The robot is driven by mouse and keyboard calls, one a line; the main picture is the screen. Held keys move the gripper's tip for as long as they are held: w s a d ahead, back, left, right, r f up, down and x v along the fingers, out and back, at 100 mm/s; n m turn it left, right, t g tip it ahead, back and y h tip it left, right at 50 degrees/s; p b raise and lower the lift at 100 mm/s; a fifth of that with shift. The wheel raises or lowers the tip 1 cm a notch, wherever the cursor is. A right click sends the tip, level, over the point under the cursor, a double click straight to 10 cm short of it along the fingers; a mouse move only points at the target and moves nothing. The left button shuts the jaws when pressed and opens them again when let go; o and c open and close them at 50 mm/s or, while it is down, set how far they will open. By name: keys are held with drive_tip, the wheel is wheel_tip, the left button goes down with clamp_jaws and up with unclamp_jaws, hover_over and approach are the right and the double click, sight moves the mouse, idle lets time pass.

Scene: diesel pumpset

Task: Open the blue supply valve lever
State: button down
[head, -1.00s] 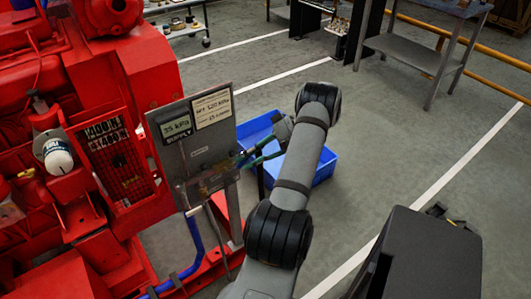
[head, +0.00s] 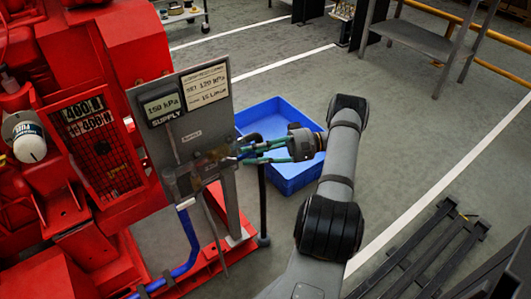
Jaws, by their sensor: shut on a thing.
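A grey panel (head: 215,118) stands beside the red pumpset. Its display (head: 162,106) reads 150 kPa above the word SUPPLY. The valve (head: 208,158) is low on the panel, with a blue hose (head: 190,238) running down from below it. My gripper (head: 240,155) reaches in from the right with its green-sided fingers at the valve. It is shut on the blue supply valve lever, which the fingers mostly hide. The lever's exact angle cannot be told.
A placard (head: 205,84) is beside the display. A blue crate (head: 290,178) sits on the floor behind my gripper. The red pumpset (head: 95,130) fills the left side. A dark post (head: 262,200) stands below my fingers.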

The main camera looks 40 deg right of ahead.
drive_tip(key=shift+w+r, duration=0.25)
drive_tip(key=c, duration=1.7)
unclamp_jaws()
drive_tip(key=shift+f, duration=0.1)
drive_tip(key=shift+v, duration=3.8)
drive_tip(key=shift+s+a, duration=0.1)
drive_tip(key=shift+c, duration=0.2)
